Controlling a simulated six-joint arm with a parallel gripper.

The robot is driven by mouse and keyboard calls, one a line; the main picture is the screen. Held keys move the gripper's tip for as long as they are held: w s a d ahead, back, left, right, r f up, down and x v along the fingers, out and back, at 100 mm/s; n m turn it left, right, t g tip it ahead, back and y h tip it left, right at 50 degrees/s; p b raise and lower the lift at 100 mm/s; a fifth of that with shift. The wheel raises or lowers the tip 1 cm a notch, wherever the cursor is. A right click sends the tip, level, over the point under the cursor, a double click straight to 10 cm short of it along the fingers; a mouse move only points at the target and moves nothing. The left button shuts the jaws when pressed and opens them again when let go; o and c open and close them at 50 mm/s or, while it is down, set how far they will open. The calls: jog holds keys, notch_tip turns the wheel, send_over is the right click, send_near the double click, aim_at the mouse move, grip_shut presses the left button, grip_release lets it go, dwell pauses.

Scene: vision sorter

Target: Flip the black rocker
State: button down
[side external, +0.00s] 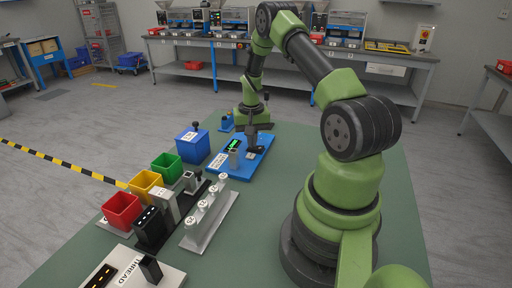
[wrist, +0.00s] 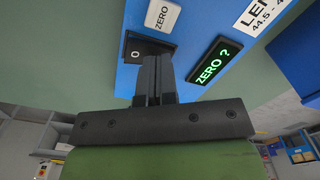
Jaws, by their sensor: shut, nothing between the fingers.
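The black rocker (wrist: 137,48), marked with a white 0, sits on a blue plate (wrist: 196,35) in the wrist view. A white label (wrist: 162,14) reading ZERO lies beside it. My gripper (wrist: 155,60) is shut and empty, its fingertips over the rocker's near right part and hiding some of it. I cannot tell whether they touch it. A black display (wrist: 214,59) beside the fingers shows ZERO ? in green. In the side view my gripper (side external: 256,146) is low over the blue plate (side external: 237,173); the rocker is not clear there.
Blue (side external: 193,143), green (side external: 166,166), yellow (side external: 146,185) and red (side external: 122,211) bins line the left of the green table (side external: 290,150). A rack (side external: 208,214) with white-topped pegs stands before them. The table is bare to the right of the blue plate.

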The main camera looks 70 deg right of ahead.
jog(key=shift+r, duration=3.25)
jog(key=w+a+r+n+t, duration=0.1)
jog(key=a+r+n+t, duration=0.3)
jog(key=a+r, duration=1.35)
jog(key=s+a+r+n+t+y, duration=0.2)
jog(key=s+a+r+n+t, duration=0.1)
jog(key=s+a, duration=0.8)
jog(key=shift+s+a+r+n, duration=0.25)
jog(key=shift+s+r+n, duration=0.25)
jog(key=shift+r, duration=0.3)
